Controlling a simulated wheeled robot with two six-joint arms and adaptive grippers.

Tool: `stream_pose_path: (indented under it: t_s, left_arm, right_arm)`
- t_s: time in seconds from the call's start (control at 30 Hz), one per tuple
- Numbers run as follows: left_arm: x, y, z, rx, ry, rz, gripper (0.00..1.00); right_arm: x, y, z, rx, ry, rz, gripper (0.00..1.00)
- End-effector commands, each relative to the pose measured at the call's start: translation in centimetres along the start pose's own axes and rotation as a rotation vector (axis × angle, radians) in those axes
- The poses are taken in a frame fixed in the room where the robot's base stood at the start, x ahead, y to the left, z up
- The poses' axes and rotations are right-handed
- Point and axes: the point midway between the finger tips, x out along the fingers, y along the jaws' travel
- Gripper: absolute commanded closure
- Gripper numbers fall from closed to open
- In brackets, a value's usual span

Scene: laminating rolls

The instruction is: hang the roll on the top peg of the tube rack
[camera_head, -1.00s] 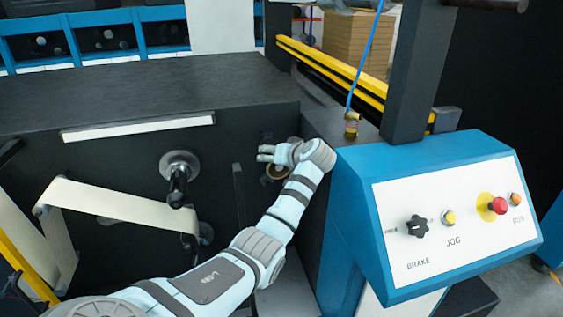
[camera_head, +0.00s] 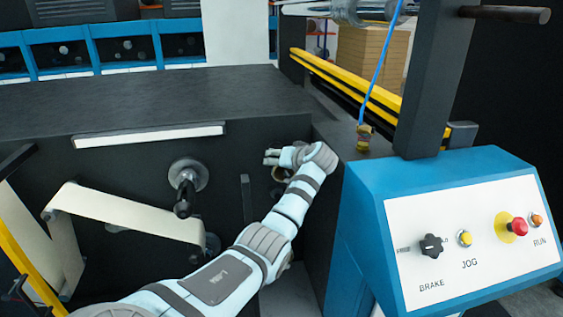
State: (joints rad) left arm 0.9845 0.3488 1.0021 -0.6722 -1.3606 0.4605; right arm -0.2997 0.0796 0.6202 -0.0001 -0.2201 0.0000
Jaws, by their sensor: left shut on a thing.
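My left arm comes in from the lower left, and my left gripper (camera_head: 271,157) is in front of the dark machine front, beside the blue control box. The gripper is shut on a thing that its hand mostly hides. A small brown ring, seemingly the end of the roll (camera_head: 279,174), shows just below the hand; its full shape is hidden. I cannot make out the tube rack or its top peg for certain. My right gripper is not in view.
The blue control box (camera_head: 354,230) with knobs and a red button stands close on the right of my arm. A dark post (camera_head: 425,90) rises behind it. A black-handled shaft (camera_head: 184,188) and a cream web (camera_head: 125,210) are at the left. The machine top (camera_head: 160,100) is clear.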

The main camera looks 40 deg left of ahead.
Motion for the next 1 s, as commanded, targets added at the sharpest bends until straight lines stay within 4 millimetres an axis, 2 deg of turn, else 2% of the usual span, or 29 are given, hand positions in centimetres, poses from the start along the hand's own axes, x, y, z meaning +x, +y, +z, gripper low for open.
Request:
stream_pose_path:
  t_s: [0.1, 0.13, 0.27, 0.57, 0.67, 0.77, 1.0]
  left_arm:
    - [0.0, 0.0, 0.0, 0.000, 0.001, 0.000, 0.87]
    - [0.0, 0.0, 0.0, 0.000, 0.001, 0.000, 0.40]
    - [0.0, -0.1, 0.0, -0.001, 0.000, -0.001, 0.20]
    - [0.0, -0.1, 0.1, 0.000, -0.001, -0.001, 0.20]
    - [-0.8, 0.0, 0.0, -0.001, 0.001, -0.001, 0.20]
    - [-2.8, 0.0, 0.0, -0.003, 0.002, 0.001, 0.20]
    - [-9.4, 0.0, 0.0, -0.004, 0.001, 0.003, 0.20]
  right_arm:
    - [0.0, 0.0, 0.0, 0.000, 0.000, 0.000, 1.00]
    - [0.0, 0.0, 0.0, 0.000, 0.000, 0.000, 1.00]
    - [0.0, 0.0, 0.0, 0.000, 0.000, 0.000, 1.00]
    - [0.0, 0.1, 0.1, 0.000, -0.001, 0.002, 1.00]
    - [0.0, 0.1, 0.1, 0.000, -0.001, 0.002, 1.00]
    - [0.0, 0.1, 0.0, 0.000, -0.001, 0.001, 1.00]
    - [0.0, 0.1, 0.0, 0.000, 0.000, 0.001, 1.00]
